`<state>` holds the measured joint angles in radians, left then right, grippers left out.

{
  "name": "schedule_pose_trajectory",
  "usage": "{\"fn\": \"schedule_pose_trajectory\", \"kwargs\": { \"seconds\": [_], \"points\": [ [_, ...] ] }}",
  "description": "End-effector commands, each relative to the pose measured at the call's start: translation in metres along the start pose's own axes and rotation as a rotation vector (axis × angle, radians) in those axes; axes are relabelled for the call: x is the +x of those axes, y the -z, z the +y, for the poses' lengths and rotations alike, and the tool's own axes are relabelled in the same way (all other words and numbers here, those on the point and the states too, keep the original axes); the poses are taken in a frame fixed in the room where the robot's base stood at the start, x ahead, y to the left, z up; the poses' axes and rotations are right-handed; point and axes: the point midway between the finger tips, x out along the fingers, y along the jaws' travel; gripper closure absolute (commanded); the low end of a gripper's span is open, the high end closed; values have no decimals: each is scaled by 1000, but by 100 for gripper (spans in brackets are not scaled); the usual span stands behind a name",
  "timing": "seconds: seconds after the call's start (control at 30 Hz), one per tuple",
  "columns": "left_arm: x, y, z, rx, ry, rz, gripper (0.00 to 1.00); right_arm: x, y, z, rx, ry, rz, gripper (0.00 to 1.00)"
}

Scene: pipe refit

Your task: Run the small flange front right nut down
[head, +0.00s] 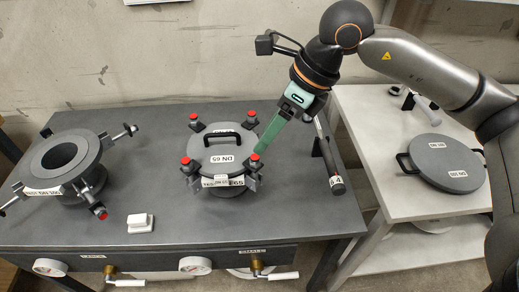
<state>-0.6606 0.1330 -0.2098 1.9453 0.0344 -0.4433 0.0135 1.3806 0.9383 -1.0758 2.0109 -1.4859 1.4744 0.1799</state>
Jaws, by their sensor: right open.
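The small flange (222,190) stands on the grey bench, with a round grey lid (215,157) marked DN 65 and a black handle on top. Red-ended bolts sit around its rim at the back left, back right, front left and front right. The front right nut (254,158) is at the lid's right front edge. My right gripper (261,150) is open and comes down from the upper right, its green fingers ending at or just above this nut. Whether they touch it or straddle it I cannot tell. My left gripper is not in view.
A larger open flange (64,160) with swung-out bolts stands at the left. A white block (140,222) lies in front. A dark torque-type tool (330,160) lies right of the small flange. A side table (400,205) carries another lid (446,163). Gauges and valves line the front.

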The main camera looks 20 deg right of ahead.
Motion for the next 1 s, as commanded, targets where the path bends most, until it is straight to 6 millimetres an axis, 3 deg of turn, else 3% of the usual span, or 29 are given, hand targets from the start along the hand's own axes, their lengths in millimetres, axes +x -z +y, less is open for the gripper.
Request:
{"fn": "schedule_pose_trajectory", "kwargs": {
  "seconds": [0.13,0.27,0.8,1.0],
  "points": [
    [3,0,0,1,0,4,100,-16,9,-22,0,115,38,40],
    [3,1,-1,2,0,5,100,-12,12,-27,2,132,48,40],
    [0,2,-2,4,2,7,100,85,16,-37,0,126,47,40],
    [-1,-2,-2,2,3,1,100,102,16,-40,0,127,45,40]
  ]
}}
